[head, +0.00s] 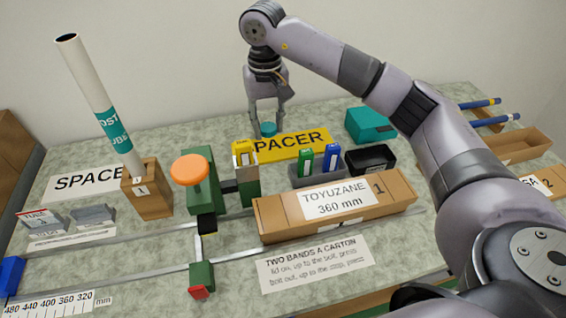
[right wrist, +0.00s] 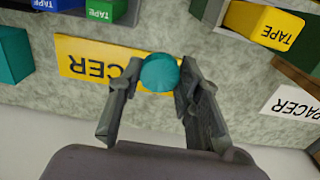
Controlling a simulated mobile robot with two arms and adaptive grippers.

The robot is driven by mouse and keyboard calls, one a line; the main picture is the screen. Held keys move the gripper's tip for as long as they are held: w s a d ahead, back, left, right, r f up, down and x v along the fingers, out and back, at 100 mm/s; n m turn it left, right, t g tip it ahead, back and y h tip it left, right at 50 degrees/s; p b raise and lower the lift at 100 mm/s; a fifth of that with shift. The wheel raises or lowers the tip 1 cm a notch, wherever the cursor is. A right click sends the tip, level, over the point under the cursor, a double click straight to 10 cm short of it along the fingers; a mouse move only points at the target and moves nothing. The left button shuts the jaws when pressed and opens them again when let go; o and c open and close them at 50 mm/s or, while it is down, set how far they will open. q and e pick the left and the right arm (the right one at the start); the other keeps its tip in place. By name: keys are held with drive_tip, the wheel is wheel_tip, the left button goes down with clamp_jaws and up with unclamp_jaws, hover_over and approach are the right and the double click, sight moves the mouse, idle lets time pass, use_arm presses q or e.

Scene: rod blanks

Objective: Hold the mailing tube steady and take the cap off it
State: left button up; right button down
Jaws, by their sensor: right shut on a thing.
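The mailing tube (head: 95,85) is white with a teal label band. It stands in a brown block (head: 148,200) marked 1 at the left of the head view, and its top end shows a dark opening. My right gripper (head: 268,124) is well to the right of the tube, over the back of the table. It is shut on a round teal cap (head: 268,130), which also shows between the fingers in the right wrist view (right wrist: 159,72). The cap is close to the yellow SPACER sign; whether it touches it I cannot tell. My left gripper is not in view.
A long carton (head: 280,222) lies in front, with a green fixture with an orange knob (head: 189,170) beside it. Tape boxes (head: 331,157), a black bin (head: 371,159) and a teal box (head: 370,124) stand right of the yellow SPACER sign (head: 310,142).

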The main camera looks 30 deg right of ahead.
sight(270, 175)
wheel_tip(270, 175, down, 14)
drive_tip(key=shift+s+f+p, duration=0.1)
drive_tip(key=shift+f+p, duration=0.1)
drive_tip(key=shift+p, duration=0.45)
drive_tip(key=shift+f, duration=0.3)
drive_tip(key=shift+f, duration=0.2)
drive_tip(key=c, duration=1.4)
unclamp_jaws()
